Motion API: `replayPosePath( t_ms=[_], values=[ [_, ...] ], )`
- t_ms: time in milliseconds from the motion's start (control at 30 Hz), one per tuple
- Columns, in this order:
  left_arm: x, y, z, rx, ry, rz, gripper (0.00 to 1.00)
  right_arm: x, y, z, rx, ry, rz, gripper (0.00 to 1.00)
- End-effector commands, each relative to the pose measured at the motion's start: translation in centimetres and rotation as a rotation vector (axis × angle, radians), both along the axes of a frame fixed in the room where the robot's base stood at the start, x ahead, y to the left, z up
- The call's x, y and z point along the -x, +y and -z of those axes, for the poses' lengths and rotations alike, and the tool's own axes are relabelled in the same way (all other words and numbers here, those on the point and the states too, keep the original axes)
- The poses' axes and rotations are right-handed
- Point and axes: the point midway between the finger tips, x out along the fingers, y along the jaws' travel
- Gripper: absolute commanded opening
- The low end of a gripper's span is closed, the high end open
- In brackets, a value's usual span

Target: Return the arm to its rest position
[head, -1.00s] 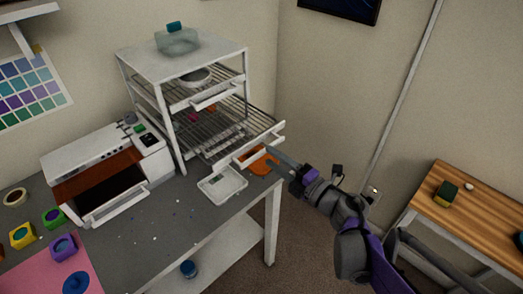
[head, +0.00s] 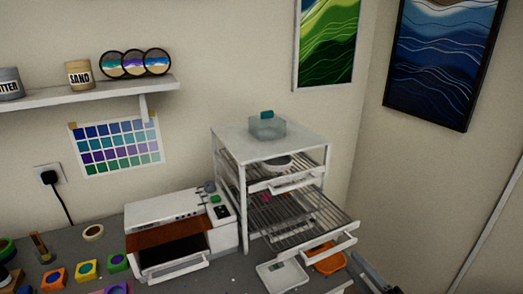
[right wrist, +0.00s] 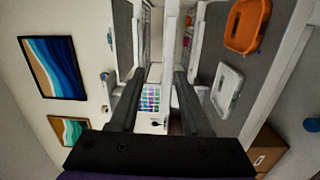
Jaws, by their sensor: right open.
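My right gripper (head: 368,275) shows only in part at the bottom edge of the head view, a dark grey finger just right of the orange tray. In the right wrist view the same gripper (right wrist: 159,78) has its two dark fingers spread apart with nothing between them. The rest of my right arm is below the head view. My left gripper and arm are not in view.
A white rack (head: 270,142) stands close by, its lower wire shelf (head: 300,222) pulled out towards me. A white machine (head: 180,235) stands left.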

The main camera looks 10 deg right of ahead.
Motion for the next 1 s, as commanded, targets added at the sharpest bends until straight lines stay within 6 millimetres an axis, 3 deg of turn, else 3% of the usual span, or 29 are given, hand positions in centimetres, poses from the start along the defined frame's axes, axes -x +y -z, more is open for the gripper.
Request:
replayPosePath(
  t_ms=[100,200,267,400,533,700,833,1000],
  values=[
    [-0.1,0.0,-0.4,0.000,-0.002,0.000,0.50,-0.8,-1.1,-1.9,-0.152,-0.019,0.142,0.47],
    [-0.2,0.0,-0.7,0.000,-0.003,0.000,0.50,-1.0,-2.8,-2.5,-0.351,0.004,0.308,0.47],
    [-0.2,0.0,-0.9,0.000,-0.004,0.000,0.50,-0.8,-3.7,-1.9,-0.477,0.042,0.407,0.47],
    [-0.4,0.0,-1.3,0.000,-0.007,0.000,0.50,0.9,-4.1,1.9,-0.767,0.210,0.616,0.47],
    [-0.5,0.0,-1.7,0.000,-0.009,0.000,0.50,4.0,-1.7,7.1,-1.002,0.459,0.784,0.47],
    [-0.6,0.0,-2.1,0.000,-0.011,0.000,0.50,9.5,3.9,12.6,-1.191,0.826,0.932,0.47],
    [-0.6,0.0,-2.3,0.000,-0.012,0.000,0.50,12.8,7.1,14.5,-1.242,1.022,0.989,0.47],
    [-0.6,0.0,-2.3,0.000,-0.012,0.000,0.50,14.3,8.5,15.2,-1.258,1.112,1.014,0.47]
  ],
)
